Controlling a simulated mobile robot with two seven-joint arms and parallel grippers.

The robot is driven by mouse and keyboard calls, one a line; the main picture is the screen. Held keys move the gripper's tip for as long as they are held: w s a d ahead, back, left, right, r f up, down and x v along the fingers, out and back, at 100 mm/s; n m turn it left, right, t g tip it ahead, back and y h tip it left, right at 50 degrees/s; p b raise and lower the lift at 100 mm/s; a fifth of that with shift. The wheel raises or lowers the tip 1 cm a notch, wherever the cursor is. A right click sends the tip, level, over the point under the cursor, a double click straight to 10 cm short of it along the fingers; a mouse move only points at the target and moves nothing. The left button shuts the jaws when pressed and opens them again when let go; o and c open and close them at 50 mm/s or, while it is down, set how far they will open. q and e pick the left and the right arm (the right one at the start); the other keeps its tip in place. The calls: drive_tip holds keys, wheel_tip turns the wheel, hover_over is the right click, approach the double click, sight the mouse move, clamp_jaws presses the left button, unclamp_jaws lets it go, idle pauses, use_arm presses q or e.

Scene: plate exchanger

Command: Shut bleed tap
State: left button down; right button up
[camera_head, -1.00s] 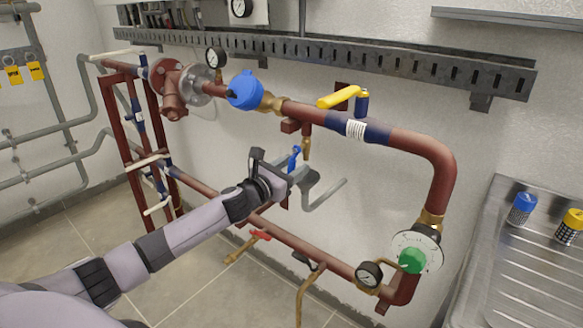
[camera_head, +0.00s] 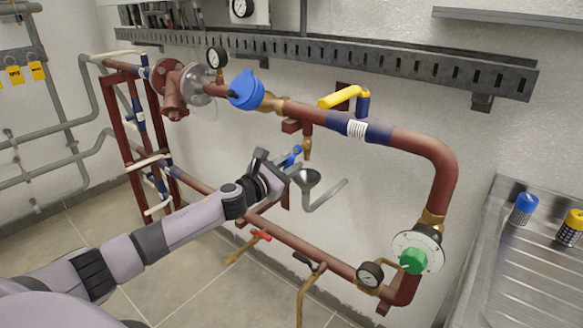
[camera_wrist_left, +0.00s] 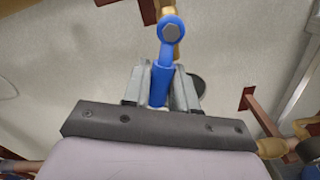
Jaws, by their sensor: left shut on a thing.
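The bleed tap is a small brass tap (camera_head: 307,149) hanging below the upper red pipe, with a blue lever handle (camera_head: 297,150). My left gripper (camera_head: 284,163) reaches it from the lower left and is shut on the blue lever. In the left wrist view the lever (camera_wrist_left: 170,40) runs down between the two grey fingers (camera_wrist_left: 161,80). Its round bolted end stays clear above them, against the brass body. In the head view the lever slants down to the left. My right gripper is not in view.
A grey funnel (camera_head: 307,178) with a bent drain pipe sits just below the tap.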

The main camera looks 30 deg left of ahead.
use_arm(q)
drive_tip(key=m, duration=0.1)
drive_tip(key=a+m, duration=0.1)
drive_tip(key=m, duration=0.1)
drive_tip(key=shift+a+r, duration=0.1)
drive_tip(key=shift+r, duration=0.25)
drive_tip(key=m, duration=0.1)
drive_tip(key=a+r+m+p, duration=0.1)
drive_tip(key=shift+m, duration=0.3)
drive_tip(key=shift+w+a+r+m+p, duration=0.15)
drive_tip(key=shift+r+m+p, duration=0.5)
drive_tip(key=shift+m, duration=0.65)
drive_tip(key=shift+s+a+r+m+p, duration=0.15)
drive_tip(key=shift+r+m+p, duration=0.15)
drive_tip(key=shift+m+p, duration=0.75)
drive_tip(key=shift+w+a+r+m+p, duration=0.15)
drive_tip(key=shift+r+m+p, duration=0.35)
drive_tip(key=shift+m, duration=1.05)
drive_tip(key=c, duration=1)
unclamp_jaws()
drive_tip(key=shift+r, duration=0.1)
